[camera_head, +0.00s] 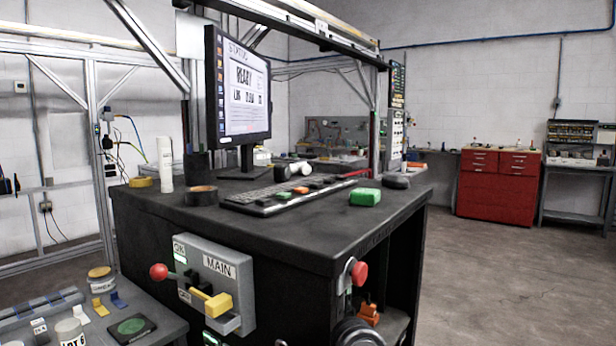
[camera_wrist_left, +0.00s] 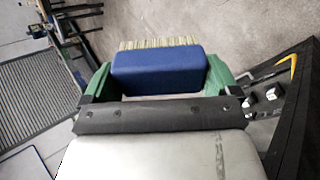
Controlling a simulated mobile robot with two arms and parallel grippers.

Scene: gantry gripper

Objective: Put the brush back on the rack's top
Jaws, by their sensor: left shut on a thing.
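The brush (camera_wrist_left: 156,74), a blue block with pale bristles along its far edge, shows in the left wrist view. My left gripper (camera_wrist_left: 160,82) has its green fingers at the two ends of the block and is shut on it. The brush is held above the floor, with its bristles facing away from the wrist. Neither the brush nor either gripper shows in the head view. I cannot tell for sure which thing is the rack; a grey shelf unit (camera_head: 575,180) with goods on its top stands at the far right in the head view.
A black workbench (camera_head: 300,235) with a monitor (camera_head: 240,90) and keyboard (camera_head: 285,192) fills the middle. A low grey table (camera_head: 165,328) with small items stands at front left. A red tool cabinet (camera_head: 497,185) stands at the back wall. The floor (camera_head: 500,290) at right is clear.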

